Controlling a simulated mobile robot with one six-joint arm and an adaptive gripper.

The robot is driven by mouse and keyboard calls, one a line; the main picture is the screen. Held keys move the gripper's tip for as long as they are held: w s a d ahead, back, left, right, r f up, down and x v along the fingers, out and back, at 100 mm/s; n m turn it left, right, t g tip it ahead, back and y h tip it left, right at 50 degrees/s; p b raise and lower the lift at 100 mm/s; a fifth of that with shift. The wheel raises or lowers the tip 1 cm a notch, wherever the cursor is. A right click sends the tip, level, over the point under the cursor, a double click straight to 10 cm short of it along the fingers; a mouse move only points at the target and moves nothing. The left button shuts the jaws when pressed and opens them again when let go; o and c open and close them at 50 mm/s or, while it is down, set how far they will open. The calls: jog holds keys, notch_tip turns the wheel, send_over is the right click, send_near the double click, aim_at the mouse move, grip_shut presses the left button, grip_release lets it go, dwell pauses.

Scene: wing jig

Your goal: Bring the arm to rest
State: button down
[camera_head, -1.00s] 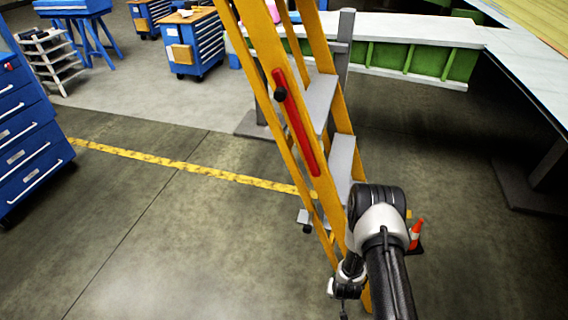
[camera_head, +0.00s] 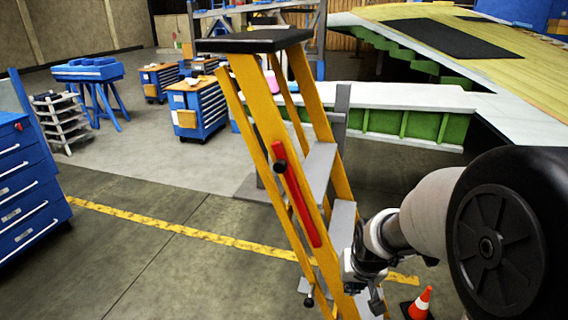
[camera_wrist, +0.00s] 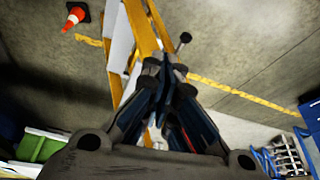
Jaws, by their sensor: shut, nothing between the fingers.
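My arm comes in from the right in the head view, its large dark joint close to the camera. My gripper (camera_head: 372,290) hangs low at the arm's far end, in front of the lower part of the yellow stepladder (camera_head: 266,118). In the wrist view my gripper (camera_wrist: 168,62) shows with its fingers together and nothing between them. The stepladder (camera_wrist: 141,22) lies behind the fingers in that view. I cannot tell whether the gripper touches it.
An orange cone (camera_head: 421,301) stands on the floor right of the ladder. A blue drawer cabinet (camera_head: 27,190) is at left. The wing jig (camera_head: 420,112) with green ribs fills the back right.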

jog(key=s+a+r, duration=0.1)
jog(key=s+r, duration=0.6)
jog(key=s, duration=0.4)
jog(key=s+a+r+n, duration=0.1)
jog(key=s+r, duration=0.6)
jog(key=s, duration=0.5)
jog(key=shift+r, duration=0.4)
jog(key=shift+s, duration=0.1)
